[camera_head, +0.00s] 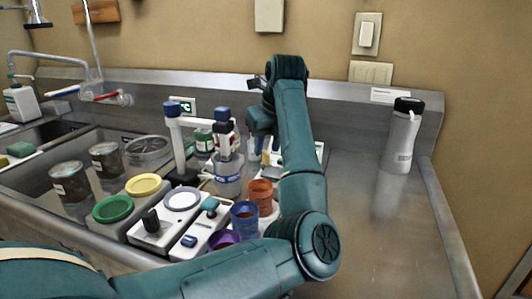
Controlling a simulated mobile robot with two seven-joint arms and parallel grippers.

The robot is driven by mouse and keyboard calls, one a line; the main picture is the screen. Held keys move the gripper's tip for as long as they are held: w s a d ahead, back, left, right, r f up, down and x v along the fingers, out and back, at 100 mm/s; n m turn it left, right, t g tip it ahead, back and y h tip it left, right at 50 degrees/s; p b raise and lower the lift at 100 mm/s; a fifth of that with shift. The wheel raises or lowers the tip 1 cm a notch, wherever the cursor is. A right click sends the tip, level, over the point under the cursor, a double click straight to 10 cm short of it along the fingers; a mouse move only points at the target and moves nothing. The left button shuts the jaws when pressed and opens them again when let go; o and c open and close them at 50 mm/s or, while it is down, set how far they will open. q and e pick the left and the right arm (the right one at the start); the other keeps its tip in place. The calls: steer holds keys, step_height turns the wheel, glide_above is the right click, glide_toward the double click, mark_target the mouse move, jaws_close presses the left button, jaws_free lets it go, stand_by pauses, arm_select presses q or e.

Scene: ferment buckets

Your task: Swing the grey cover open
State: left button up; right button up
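My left arm comes in from the lower left, bends at its elbow and reaches up and back over the counter. My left gripper (257,145) points down behind the row of cups, beside a pale device (319,150) largely hidden by my forearm. Its fingertips are small and partly covered, so I cannot tell whether they are open or shut. I cannot clearly make out a grey cover; the device behind my forearm shows only a light edge. My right gripper is not in view.
Left of my arm stand a stirrer with a clear beaker (228,178), an orange cup (261,192), a blue cup (244,218), and green (113,208) and yellow (143,185) lids. A grey bottle (402,140) stands at the right. The steel counter before it is clear.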

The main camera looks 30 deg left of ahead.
mark_target(266, 152)
arm_select(q)
steer(key=shift+x, duration=1.55)
jaws_close()
